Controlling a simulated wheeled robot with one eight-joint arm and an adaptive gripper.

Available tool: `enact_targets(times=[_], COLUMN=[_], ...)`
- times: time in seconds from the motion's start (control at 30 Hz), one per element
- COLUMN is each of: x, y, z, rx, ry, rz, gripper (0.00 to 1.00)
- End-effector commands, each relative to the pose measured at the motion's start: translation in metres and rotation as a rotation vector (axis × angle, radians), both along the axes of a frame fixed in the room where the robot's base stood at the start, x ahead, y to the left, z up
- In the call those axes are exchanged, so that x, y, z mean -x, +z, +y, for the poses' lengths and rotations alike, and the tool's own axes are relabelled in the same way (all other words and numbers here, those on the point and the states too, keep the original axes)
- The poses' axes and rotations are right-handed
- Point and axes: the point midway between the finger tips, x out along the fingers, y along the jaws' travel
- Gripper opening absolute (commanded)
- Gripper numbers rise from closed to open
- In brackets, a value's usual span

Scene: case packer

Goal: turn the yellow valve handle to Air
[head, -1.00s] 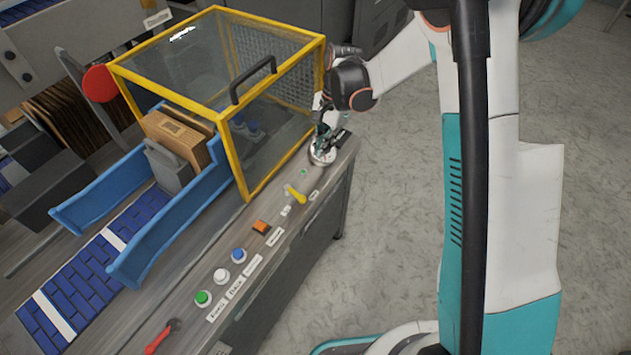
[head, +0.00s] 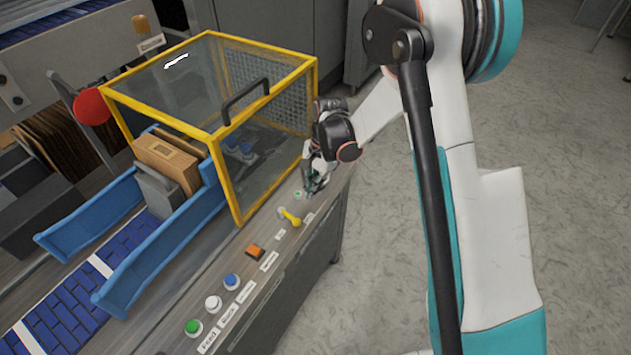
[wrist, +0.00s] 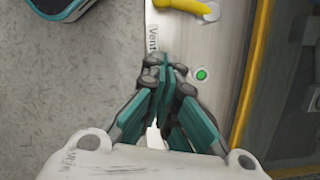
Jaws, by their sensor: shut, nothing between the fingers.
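The yellow valve handle (head: 291,217) sits on the grey console top, near the front edge, to the right of the orange switch. In the wrist view the handle (wrist: 188,6) shows at the top edge, partly cut off, on a round pale base. A label reading "Vent" (wrist: 154,38) lies just below it there. No "Air" label is readable. My gripper (head: 312,192) is shut and empty, beyond the handle along the console and apart from it. In the wrist view the shut fingertips (wrist: 165,62) are close to the Vent label and a green lamp (wrist: 201,74).
A yellow-framed clear guard (head: 213,130) stands beside the handle, with a black grip on top. The orange switch (head: 256,251) and blue (head: 231,281), white (head: 213,302) and green (head: 193,327) buttons line the console. Open floor (head: 390,250) lies to the right.

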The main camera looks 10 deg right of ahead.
Motion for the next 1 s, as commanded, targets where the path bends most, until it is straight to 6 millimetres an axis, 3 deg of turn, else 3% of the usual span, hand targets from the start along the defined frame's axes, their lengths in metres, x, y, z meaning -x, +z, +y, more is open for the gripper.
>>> enact_targets(times=[0.13, 0.4, 1.0], x=[0.004, 0.026, 0.028], y=[-0.031, -0.034, -0.034], z=[0.005, 0.031, 0.040], rx=[0.000, 0.000, 0.000], ry=[0.000, 0.001, -0.003], rz=[0.000, 0.001, 0.001], gripper=[0.00, 0.00, 0.00])
